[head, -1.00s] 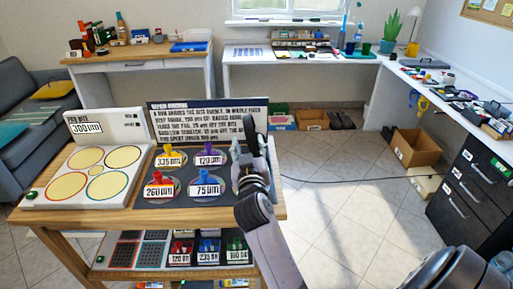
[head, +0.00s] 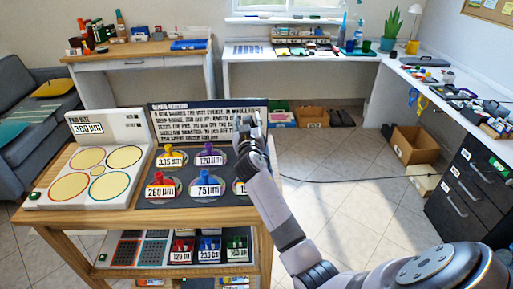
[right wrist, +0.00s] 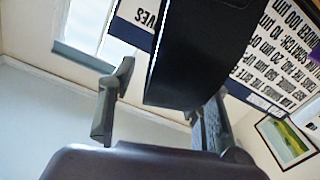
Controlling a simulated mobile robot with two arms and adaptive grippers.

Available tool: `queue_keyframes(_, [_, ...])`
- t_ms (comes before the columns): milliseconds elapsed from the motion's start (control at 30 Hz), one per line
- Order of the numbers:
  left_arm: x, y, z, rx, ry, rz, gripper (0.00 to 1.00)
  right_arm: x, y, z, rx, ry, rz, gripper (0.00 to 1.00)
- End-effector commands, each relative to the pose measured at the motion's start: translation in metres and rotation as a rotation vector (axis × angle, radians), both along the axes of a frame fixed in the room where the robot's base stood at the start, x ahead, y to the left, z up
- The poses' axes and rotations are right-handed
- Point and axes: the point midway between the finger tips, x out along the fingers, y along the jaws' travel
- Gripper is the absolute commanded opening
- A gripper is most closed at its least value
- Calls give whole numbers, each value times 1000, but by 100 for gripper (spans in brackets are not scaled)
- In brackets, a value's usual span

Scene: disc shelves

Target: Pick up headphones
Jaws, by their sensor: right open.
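I cannot clearly make out headphones in either view. A dark item (head: 412,97) hangs with a yellow one (head: 422,103) under the right-hand desk, but both are too small to identify. My right gripper (head: 241,128) is at the right end of the sign board (head: 207,112) on the wooden cart. In the right wrist view its two fingers (right wrist: 160,115) stand apart. A dark slab (right wrist: 200,50) shows beyond and partly between them; I cannot tell what it is or whether they touch it. My left gripper is out of view.
The wooden cart (head: 110,216) carries the white disc board (head: 128,178) and several coloured, labelled knobs. Open tiled floor (head: 340,210) lies to its right. A cardboard box (head: 415,145) and a black drawer unit (head: 478,182) stand farther right, and a cable crosses the floor.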

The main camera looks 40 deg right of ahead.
Motion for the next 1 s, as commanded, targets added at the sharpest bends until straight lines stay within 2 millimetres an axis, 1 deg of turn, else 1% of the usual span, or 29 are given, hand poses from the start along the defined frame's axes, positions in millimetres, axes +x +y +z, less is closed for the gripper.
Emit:
queue_keyframes(100, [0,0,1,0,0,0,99,6,-3,0,-1,1,1,45])
queue_keyframes(333, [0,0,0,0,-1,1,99,6,-3,0,0,0,1,44])
queue_keyframes(1000, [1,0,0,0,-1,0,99,6,-3,-1,1,1,1,0])
